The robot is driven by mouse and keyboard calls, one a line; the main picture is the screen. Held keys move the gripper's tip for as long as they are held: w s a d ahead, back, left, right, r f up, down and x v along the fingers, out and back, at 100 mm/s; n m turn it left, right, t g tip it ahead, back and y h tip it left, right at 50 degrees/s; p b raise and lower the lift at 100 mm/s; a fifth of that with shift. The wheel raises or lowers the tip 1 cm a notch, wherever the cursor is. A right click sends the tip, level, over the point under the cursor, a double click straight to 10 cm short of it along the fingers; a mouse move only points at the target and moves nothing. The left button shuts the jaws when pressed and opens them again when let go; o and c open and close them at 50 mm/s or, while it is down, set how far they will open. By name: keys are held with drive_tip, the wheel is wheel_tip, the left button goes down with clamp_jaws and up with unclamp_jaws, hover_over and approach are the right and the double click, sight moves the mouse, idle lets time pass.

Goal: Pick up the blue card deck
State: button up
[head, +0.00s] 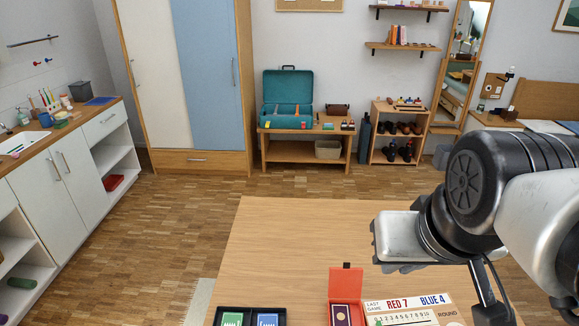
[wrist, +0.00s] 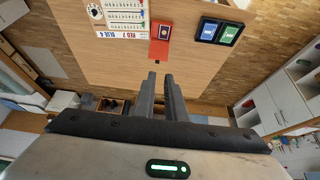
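The blue card deck (head: 268,320) lies in a black two-slot tray (head: 249,310) on the wooden table, cut off by the bottom edge of the head view. A green deck (head: 231,320) fills the slot beside it. In the wrist view the blue deck (wrist: 207,31) and green deck (wrist: 229,35) show whole in the tray (wrist: 220,21). My gripper (wrist: 161,75) is above the table and away from the tray. Its two fingers stand apart with a narrow empty gap between them. Nothing is held.
An open red box (head: 346,280) with a dark card deck (head: 340,315) stands right of the tray. A scoreboard (head: 410,312) lies beyond it to the right. The table's (head: 290,230) far part is bare. A counter (head: 60,145) is at the left.

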drive_tip(key=o, duration=1.1)
drive_tip(key=shift+g, duration=0.7)
drive_tip(key=w+a+f+b, duration=0.2)
drive_tip(key=w+f+b, duration=0.1)
drive_tip(key=w+a+f+b, duration=0.1)
drive_tip(key=f, duration=0.1)
drive_tip(key=shift+w+f+b, duration=0.15)
drive_tip(key=shift+w+b, duration=0.1)
drive_tip(key=shift+b, duration=0.1)
drive_tip(key=w+a+f+g+b, duration=0.1)
drive_tip(key=w+a+f+b, duration=0.3)
drive_tip(key=w+a+f, duration=0.1)
drive_tip(key=shift+f+n, duration=0.3)
drive_tip(key=shift+f, duration=0.3)
drive_tip(key=g+b, duration=0.3)
drive_tip(key=b, duration=0.5)
hover_over(267, 324)
drive_tip(key=s, duration=0.1)
wheel_tip(267, 324, down, 18)
wheel_tip(267, 324, down, 12)
drive_tip(key=shift+r+b, duration=0.1)
drive_tip(key=shift+b, duration=1)
drive_tip(key=shift+d+f+b, duration=0.15)
drive_tip(key=shift+f+b, duration=0.6)
drive_tip(key=shift+f, duration=2.25)
